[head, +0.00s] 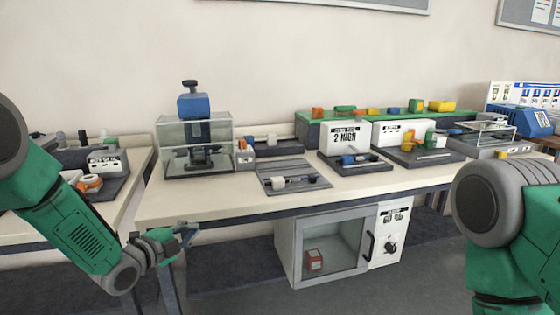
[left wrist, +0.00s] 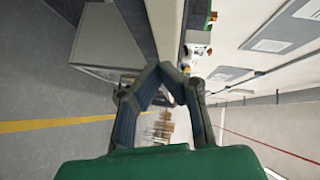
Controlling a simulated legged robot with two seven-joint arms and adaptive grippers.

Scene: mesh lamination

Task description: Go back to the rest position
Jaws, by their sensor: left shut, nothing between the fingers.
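My left gripper (head: 184,234) is in front of the left end of the main table, a little below the level of its top. It is shut and holds nothing, and it is apart from the table. My right arm shows only as a large grey and green part at the right edge of the head view. My right gripper is out of view.
The main table (head: 180,207) carries a clear box machine (head: 195,145), a grey plate (head: 293,179) and several devices. A glass-fronted cabinet (head: 333,250) stands under it. A second table (head: 110,212) is at the left. The floor in front is free.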

